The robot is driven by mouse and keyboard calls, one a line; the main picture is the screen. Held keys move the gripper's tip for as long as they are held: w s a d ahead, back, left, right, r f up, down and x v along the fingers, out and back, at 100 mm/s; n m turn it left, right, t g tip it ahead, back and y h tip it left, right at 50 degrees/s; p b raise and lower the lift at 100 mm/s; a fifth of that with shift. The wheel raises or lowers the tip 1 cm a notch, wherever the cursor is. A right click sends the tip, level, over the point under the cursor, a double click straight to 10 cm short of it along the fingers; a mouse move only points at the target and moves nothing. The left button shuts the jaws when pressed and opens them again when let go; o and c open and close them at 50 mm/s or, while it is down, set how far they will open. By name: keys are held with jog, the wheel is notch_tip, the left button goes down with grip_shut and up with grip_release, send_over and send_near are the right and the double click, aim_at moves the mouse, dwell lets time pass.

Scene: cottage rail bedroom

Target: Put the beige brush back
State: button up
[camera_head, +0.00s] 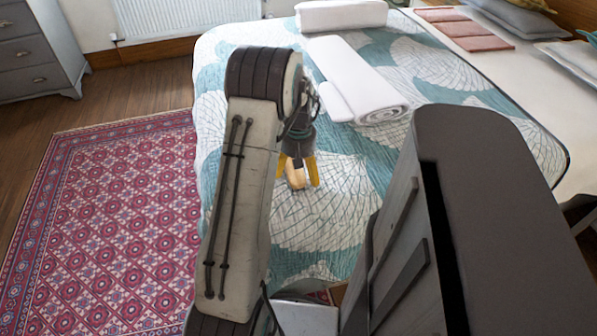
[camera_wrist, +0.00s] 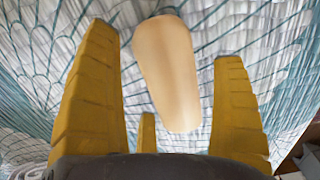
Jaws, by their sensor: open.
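The beige brush (camera_head: 295,175) lies on the patterned bed cover, and my gripper (camera_head: 299,182) is above it with yellow fingers pointing down. In the wrist view the brush (camera_wrist: 166,72) shows as a smooth, tan, elongated shape between the spread yellow fingers (camera_wrist: 168,65). Clear gaps show between the brush and the left and right fingers. A third, shorter finger stands near the brush's lower left side. My gripper is open and holds nothing. The brush's underside is hidden.
The bed (camera_head: 335,215) has a teal and white leaf-patterned cover. Rolled white towels (camera_head: 358,80) lie behind my gripper, with another white roll (camera_head: 340,14) farther back. Folded pink cloths (camera_head: 465,28) lie at the back right. A red rug (camera_head: 110,220) and grey drawers (camera_head: 35,50) are on the left.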

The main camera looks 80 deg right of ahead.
notch_tip(320, 180, up, 11)
jog(key=p, duration=0.2)
dwell(0.3)
jog(key=shift+r, duration=0.15)
jog(key=w+a+r+n+h, duration=0.1)
jog(key=w+a+r+n, duration=0.25)
jog(key=w+a, duration=0.7)
jog(key=w+a+r+n, duration=0.35)
jog(key=w+a, duration=0.35)
jog(key=w, duration=0.7)
jog(key=w+a+r+n+t, duration=0.2)
jog(key=w+a+n, duration=0.1)
jog(key=a, duration=1.2)
jog(key=s+a+f+n+y, duration=0.1)
jog(key=s+a+n, duration=0.2)
jog(key=a, duration=0.9)
jog(key=shift+s+a+n+t, duration=0.3)
jog(key=shift+s+n, duration=0.1)
jog(key=shift+s, duration=0.85)
